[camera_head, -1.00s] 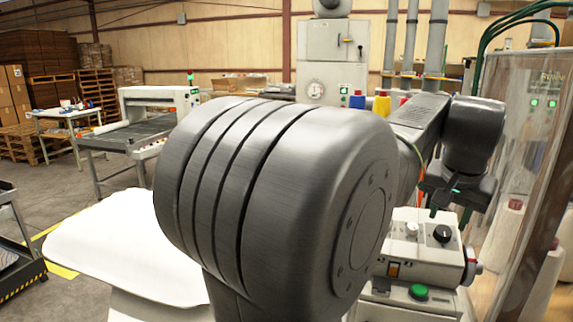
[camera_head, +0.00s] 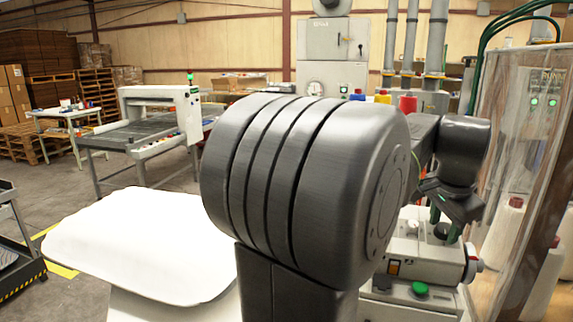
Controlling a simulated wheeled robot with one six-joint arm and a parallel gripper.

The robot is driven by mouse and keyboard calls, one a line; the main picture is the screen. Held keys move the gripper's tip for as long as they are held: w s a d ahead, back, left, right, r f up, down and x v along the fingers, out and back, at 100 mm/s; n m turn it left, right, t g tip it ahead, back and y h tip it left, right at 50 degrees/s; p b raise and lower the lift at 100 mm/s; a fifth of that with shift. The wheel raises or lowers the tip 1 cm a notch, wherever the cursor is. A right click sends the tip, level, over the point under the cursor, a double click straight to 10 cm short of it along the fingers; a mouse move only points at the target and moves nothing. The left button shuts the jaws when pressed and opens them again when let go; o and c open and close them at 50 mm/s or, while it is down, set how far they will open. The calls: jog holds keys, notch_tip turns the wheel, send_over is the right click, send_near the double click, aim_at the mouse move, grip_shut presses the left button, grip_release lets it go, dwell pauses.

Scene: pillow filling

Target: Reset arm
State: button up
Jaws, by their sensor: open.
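My arm fills the middle of the view, with a large grey joint in front. My gripper (camera_head: 445,221) is small and dark, with green on its fingers. It hangs at the end of the arm on the right, pointing down in front of the control box (camera_head: 432,262), and overlaps its top in the picture. It is open and I see nothing held in it. Whether it touches the box cannot be told. Part of the arm behind the big joint is hidden.
A white pillow-like pad (camera_head: 140,245) lies at the lower left. A clear panel (camera_head: 510,150) stands close to the right of the gripper. A green button (camera_head: 420,290) sits on the box front.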

jog(key=m+b, duration=0.1)
jog(key=m, duration=0.3)
jog(key=shift+w+m, duration=0.1)
jog(key=shift+m, duration=0.2)
jog(key=m+b, duration=0.1)
jog(key=m, duration=0.3)
jog(key=shift+d+m+g, duration=0.1)
jog(key=shift+m+g, duration=0.3)
jog(key=shift+r, duration=0.7)
jog(key=shift+a+r, duration=0.1)
jog(key=shift+a, duration=0.15)
